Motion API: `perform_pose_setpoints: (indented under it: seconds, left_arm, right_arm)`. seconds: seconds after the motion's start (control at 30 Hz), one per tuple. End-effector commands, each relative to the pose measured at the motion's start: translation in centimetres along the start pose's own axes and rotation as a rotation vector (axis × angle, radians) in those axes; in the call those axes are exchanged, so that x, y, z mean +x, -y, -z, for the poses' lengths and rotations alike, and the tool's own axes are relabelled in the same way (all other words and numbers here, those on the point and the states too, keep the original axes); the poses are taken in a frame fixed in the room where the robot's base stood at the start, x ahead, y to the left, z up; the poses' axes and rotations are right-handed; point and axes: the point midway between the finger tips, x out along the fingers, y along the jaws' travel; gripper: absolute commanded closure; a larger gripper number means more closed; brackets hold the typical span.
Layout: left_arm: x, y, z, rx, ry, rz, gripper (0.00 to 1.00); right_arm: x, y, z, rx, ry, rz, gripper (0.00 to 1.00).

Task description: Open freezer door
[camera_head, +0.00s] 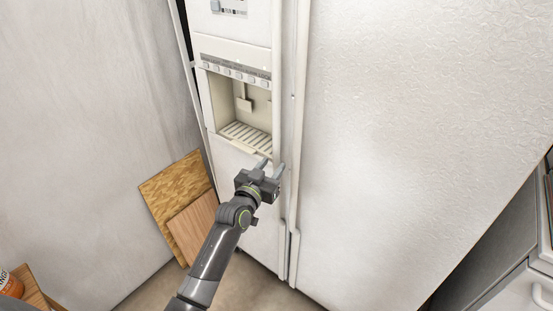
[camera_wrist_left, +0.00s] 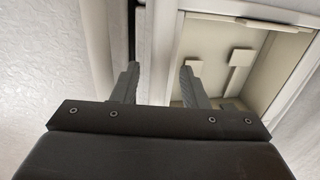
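The freezer door (camera_head: 238,183) is the narrow white left door with a dispenser recess (camera_head: 240,105). Its long vertical handle (camera_head: 278,110) runs down its right edge, beside the fridge door's handle. The freezer door looks closed. My left gripper (camera_head: 271,168) is in front of the lower part of the freezer handle, below the recess. In the left wrist view, the fingers of my left gripper (camera_wrist_left: 160,84) are apart, with a pale vertical strip of the door edge or handle (camera_wrist_left: 160,50) showing between them. I cannot tell whether they touch it. My right gripper is not in view.
The wide textured fridge door (camera_head: 400,120) fills the right side. Wooden boards (camera_head: 185,205) lean at the wall left of the freezer. A grey-topped cabinet (camera_head: 510,265) stands at the lower right. Bare floor (camera_head: 240,285) shows in front of the freezer.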

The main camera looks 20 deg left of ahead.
Motion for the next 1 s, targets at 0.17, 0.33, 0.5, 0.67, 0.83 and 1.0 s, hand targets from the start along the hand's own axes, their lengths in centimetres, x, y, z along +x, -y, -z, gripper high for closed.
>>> perform_pose_setpoints:
  seconds: [0.17,0.33,0.5,0.67,0.83,1.0]
  left_arm:
    - [2.3,0.0,0.0,0.001,0.0,0.0,0.6]
    - [3.4,0.0,0.0,0.002,-0.001,0.0,0.6]
    - [3.7,0.0,0.0,0.001,0.0,0.0,0.6]
    - [3.7,0.0,0.0,0.001,0.0,0.0,0.6]
    - [3.7,0.0,0.0,0.001,0.0,0.0,0.78]
    - [3.7,0.0,0.0,0.001,0.0,0.0,1.0]
  right_arm:
    - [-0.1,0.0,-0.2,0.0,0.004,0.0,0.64]
    - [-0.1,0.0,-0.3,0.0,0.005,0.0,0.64]
    - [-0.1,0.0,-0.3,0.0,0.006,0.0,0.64]
    - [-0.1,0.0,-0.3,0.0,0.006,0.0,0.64]
    - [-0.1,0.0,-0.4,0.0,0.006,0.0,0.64]
    - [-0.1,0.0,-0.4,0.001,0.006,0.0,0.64]
